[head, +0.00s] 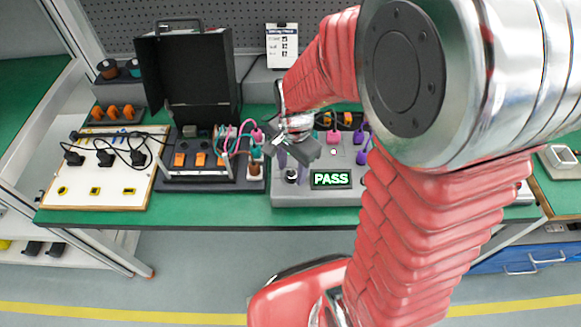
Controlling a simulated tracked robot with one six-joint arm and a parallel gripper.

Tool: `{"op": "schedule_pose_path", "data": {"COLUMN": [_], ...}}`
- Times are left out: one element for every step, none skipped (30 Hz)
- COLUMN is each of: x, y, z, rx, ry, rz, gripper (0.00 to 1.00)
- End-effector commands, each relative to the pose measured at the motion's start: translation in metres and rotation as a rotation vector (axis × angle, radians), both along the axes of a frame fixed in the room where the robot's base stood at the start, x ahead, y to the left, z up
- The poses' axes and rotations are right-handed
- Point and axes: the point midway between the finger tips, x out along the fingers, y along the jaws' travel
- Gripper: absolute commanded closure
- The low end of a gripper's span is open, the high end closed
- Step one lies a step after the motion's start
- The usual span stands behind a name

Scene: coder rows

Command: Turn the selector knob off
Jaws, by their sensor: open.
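The selector knob (291,175) is a small dark knob on the left front of a grey tester box (290,198), which stands at the front of the green bench. I cannot make out which way it points. Beside it, a display (331,179) on the box reads PASS in green. My gripper (293,160) is open, above and just behind the knob in the picture. It seems apart from the knob, but its fingertips are small and partly hidden by its own dark body.
Pink, teal and purple plugs with cables stand around the box. Left of it are a dark fixture (210,184) with orange parts and an open black lid, and a pale board (95,190) with black plugs. My arm covers the bench to the right.

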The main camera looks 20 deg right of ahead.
Motion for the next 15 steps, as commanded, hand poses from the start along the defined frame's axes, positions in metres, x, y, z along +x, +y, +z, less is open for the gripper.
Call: {"op": "schedule_pose_path", "data": {"x": [-0.0004, -0.0003, -0.0001, 0.0000, 0.0001, 0.0003, 0.0003, 0.0003, 0.0003, 0.0003, 0.0004, 0.0004, 0.0004, 0.0004, 0.0004], "y": [0.0001, 0.0002, 0.0002, 0.0001, 0.0002, 0.0001, 0.0001, 0.0001, 0.0001, 0.0001, 0.0000, 0.0000, 0.0000, 0.0000, -0.0001], "z": [-0.0037, -0.0052, -0.0067, -0.0075, -0.0080, -0.0083, -0.0084, -0.0083, -0.0083, -0.0082, -0.0082, -0.0081, -0.0081, -0.0080, -0.0080], "rx": [0.000, 0.000, 0.000, 0.000, 0.000, 0.000, 0.000, 0.000, 0.000, 0.000, 0.000, 0.000, 0.000, 0.000, 0.000], "ry": [0.002, 0.001, 0.001, 0.000, 0.000, 0.000, 0.000, 0.000, 0.000, 0.000, 0.000, 0.000, 0.000, 0.000, 0.000], "rz": [0.000, 0.000, 0.000, 0.000, 0.000, 0.000, 0.000, 0.000, 0.000, 0.000, 0.000, 0.000, -0.001, -0.001, -0.001], "gripper": [0.56, 0.56, 0.56, 0.56, 0.56, 0.56, 0.56, 0.56, 0.56, 0.56, 0.56, 0.56, 0.57, 0.59, 0.62]}}
